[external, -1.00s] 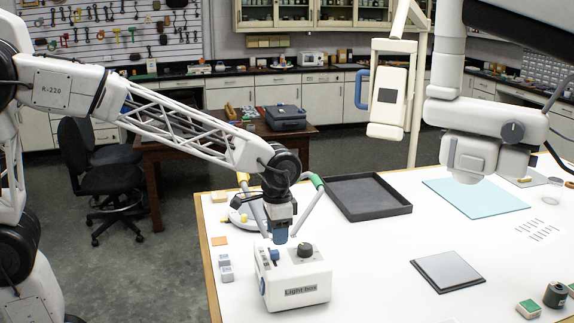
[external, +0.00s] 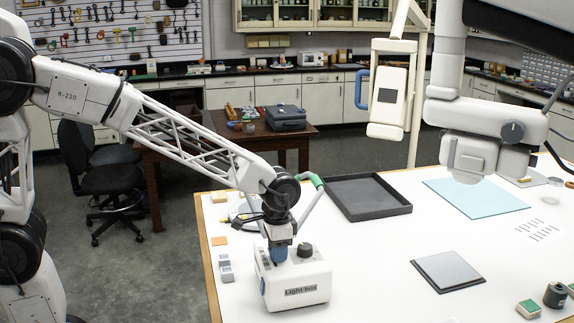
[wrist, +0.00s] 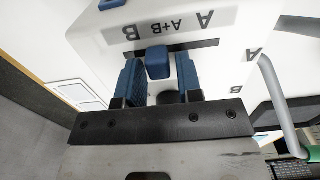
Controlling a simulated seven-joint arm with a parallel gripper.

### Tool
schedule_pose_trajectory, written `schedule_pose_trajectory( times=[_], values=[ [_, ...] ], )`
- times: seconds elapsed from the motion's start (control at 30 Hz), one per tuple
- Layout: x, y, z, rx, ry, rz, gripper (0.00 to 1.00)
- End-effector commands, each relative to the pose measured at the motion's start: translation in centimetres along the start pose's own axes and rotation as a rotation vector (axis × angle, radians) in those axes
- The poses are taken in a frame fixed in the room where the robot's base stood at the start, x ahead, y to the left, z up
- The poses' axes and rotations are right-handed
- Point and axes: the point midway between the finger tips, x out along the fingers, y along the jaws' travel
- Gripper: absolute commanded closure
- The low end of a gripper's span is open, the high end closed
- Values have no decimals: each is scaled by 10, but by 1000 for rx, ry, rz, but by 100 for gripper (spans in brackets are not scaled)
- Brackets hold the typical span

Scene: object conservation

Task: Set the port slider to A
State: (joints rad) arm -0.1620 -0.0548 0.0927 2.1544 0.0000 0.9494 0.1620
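The white light box (external: 292,278), labelled "Light box", stands on the table's near left part. In the wrist view its top (wrist: 90,22) carries a blue slider knob (wrist: 158,62) in a dark slot. The upside-down label beside the slot reads B (wrist: 124,32), A+B (wrist: 167,27) and A (wrist: 205,19) from left to right. The knob stands near the middle, by A+B. My gripper (wrist: 159,82) is down at the slot, its blue fingers on either side of the knob, apart from each other. Whether they touch it is hard to tell. In the external view my gripper (external: 278,254) hides the knob.
A dark round knob (external: 304,250) sits on the box top, right of my gripper. A thin arm with a green band (external: 311,183) rises behind it. A black tray (external: 366,197), a blue sheet (external: 475,197) and a grey plate (external: 447,271) lie to the right, with clear white table between.

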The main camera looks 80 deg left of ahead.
Motion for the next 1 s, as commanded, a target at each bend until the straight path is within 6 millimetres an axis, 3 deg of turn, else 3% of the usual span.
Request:
schedule_pose_trajectory(
  times=[0.03,0.2,0.53,1.0],
  values=[
    [0,0,0,0,0,0,75],
    [0,0,0,0,0,0,100],
    [0,-5,0,-1,0,0,100],
    [0,-45,0,-1,1,0,100]
  ],
)
